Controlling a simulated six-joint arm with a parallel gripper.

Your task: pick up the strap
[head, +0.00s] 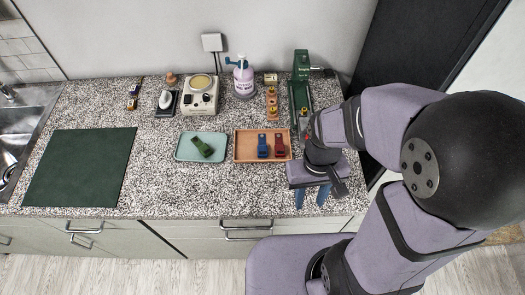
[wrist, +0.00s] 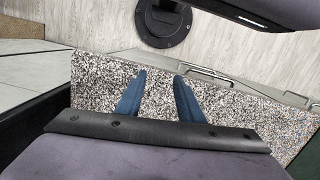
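I cannot tell for sure which thing is the strap. A green strap-like piece (head: 202,147) lies tilted on the teal tray (head: 180,153). A blue buckle-like piece (head: 263,146) and a red one (head: 280,145) lie side by side in the wooden tray (head: 240,150). My gripper (head: 311,196) is at the counter's front edge, right of the wooden tray and apart from these pieces. In the wrist view its blue fingers (wrist: 158,92) are spread with nothing between them, over bare speckled counter. None of the pieces shows in the wrist view.
Along the back stand a cream device with a round top (head: 200,95), a pump bottle (head: 243,77) and a green tool stand (head: 300,95). A dark green mat (head: 80,167) lies left, beside the sink (head: 20,125). The front counter strip is clear.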

